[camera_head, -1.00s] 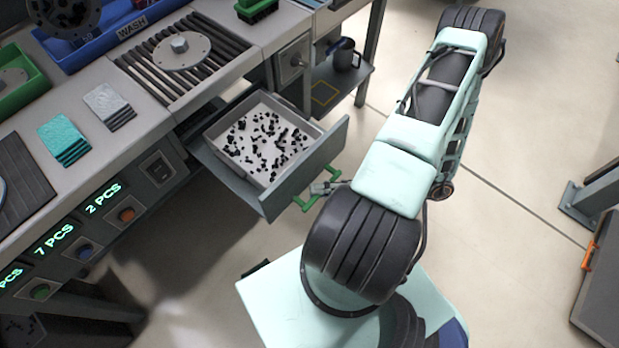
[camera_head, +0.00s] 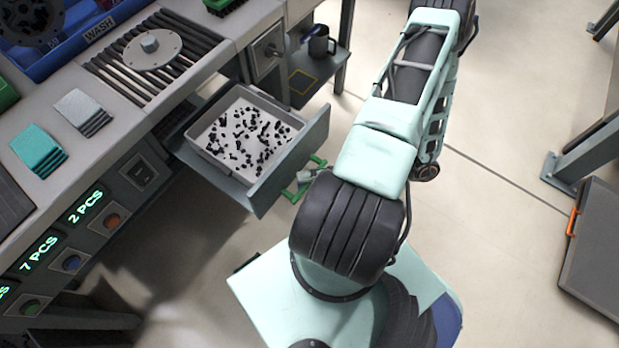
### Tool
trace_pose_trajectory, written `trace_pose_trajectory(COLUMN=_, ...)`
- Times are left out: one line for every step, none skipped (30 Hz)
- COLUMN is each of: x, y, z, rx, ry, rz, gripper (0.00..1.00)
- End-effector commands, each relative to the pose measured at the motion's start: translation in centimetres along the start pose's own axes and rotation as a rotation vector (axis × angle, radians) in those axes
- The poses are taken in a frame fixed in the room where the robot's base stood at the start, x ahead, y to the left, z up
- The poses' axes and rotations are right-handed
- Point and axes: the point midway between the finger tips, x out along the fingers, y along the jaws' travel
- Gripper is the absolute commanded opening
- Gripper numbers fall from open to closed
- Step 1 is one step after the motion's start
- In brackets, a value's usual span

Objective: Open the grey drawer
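The grey drawer (camera_head: 262,192) stands pulled out from under the workbench. Inside it a light tray (camera_head: 205,146) holds many small black pieces. A green handle (camera_head: 318,161) is fixed on the drawer's front. My gripper (camera_head: 303,177) is at the handle, mostly hidden behind my arm. Only a small grey part of it shows, so I cannot tell whether its fingers are closed around the handle.
The workbench carries a slatted rack with a round flange (camera_head: 153,49), a teal cloth stack (camera_head: 38,150) and a grey cloth stack (camera_head: 82,110). A dark mug (camera_head: 321,42) stands on a side shelf. A dark case (camera_head: 597,245) lies at right. Open floor lies between.

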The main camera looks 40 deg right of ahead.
Motion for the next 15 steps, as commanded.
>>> trace_pose_trajectory(x=-0.3, y=-0.1, z=0.0, rx=0.000, ry=-0.001, rz=-0.001, gripper=0.26)
trace_pose_trajectory(x=-0.6, y=-0.1, z=0.0, rx=-0.001, ry=-0.001, rz=-0.002, gripper=0.26)
trace_pose_trajectory(x=-1.0, y=-0.1, z=0.0, rx=-0.001, ry=-0.001, rz=-0.002, gripper=0.26)
trace_pose_trajectory(x=-1.5, y=-0.1, z=0.0, rx=-0.001, ry=-0.002, rz=-0.002, gripper=0.26)
trace_pose_trajectory(x=-2.0, y=-0.1, z=0.0, rx=-0.001, ry=-0.003, rz=-0.003, gripper=0.26)
trace_pose_trajectory(x=-2.8, y=-0.1, z=0.0, rx=0.000, ry=-0.003, rz=-0.004, gripper=0.26)
trace_pose_trajectory(x=-3.5, y=-0.1, z=0.0, rx=-0.001, ry=-0.002, rz=-0.003, gripper=0.26)
trace_pose_trajectory(x=-4.1, y=-0.1, z=0.0, rx=-0.001, ry=-0.003, rz=-0.003, gripper=0.26)
trace_pose_trajectory(x=-5.0, y=-0.1, z=0.0, rx=-0.001, ry=-0.003, rz=-0.004, gripper=0.26)
trace_pose_trajectory(x=-5.7, y=-0.1, z=0.0, rx=-0.001, ry=-0.003, rz=-0.003, gripper=0.26)
trace_pose_trajectory(x=-6.4, y=-0.1, z=0.0, rx=-0.001, ry=-0.002, rz=-0.004, gripper=0.26)
trace_pose_trajectory(x=-7.2, y=-0.1, z=0.0, rx=-0.001, ry=-0.002, rz=-0.003, gripper=0.26)
trace_pose_trajectory(x=-7.8, y=-0.1, z=0.0, rx=-0.001, ry=-0.002, rz=-0.003, gripper=0.26)
trace_pose_trajectory(x=-8.5, y=-0.1, z=0.0, rx=-0.001, ry=-0.002, rz=-0.003, gripper=0.26)
trace_pose_trajectory(x=-9.2, y=-0.1, z=0.0, rx=-0.001, ry=-0.001, rz=-0.003, gripper=0.26)
